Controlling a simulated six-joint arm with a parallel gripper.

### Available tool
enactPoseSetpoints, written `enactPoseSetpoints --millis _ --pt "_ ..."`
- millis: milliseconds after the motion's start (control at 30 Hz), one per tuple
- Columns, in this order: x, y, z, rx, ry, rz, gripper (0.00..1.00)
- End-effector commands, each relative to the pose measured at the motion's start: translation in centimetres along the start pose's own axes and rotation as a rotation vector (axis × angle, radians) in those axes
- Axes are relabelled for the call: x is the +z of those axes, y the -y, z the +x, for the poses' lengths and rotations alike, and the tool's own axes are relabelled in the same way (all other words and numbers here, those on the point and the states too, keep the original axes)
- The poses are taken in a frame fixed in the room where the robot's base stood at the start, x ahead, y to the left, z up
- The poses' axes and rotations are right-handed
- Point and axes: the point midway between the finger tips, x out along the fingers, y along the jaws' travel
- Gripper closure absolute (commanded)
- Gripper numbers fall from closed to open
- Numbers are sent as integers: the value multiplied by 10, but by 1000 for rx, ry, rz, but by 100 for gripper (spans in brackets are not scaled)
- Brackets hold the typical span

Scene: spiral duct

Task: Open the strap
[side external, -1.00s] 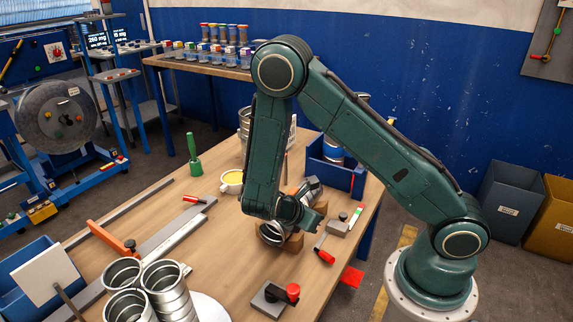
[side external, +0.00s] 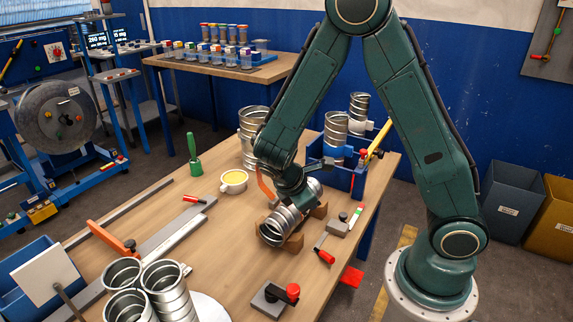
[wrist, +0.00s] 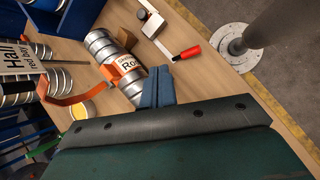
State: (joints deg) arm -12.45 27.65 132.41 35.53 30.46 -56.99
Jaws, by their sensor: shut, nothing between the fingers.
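A ribbed silver spiral duct (side external: 277,226) lies on wooden cradle blocks (side external: 294,243) on the bench. It also shows in the wrist view (wrist: 101,46), with a white label partly readable as "Ro". An orange strap (wrist: 72,99) curves out from the duct's side in the wrist view, its far end standing away from the duct. In the side view the strap (side external: 264,186) shows as a thin orange arc left of my wrist. My gripper (wrist: 157,84) has its blue fingers together and empty, close beside the duct. In the side view my gripper (side external: 305,203) partly hides the duct.
A white cup with yellow contents (side external: 233,181) stands left of the duct. A red-handled tool (side external: 325,255) lies to the right. A blue bin (side external: 342,178) with ducts stands behind. Upright ducts (side external: 165,285) stand at the front left.

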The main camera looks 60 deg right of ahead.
Motion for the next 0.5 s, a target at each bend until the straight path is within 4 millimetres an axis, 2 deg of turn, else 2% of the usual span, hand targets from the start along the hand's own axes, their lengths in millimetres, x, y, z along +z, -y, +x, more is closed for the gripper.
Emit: enactPoseSetpoints --millis 500 --pt "14 1 -37 -26 -133 193 100"
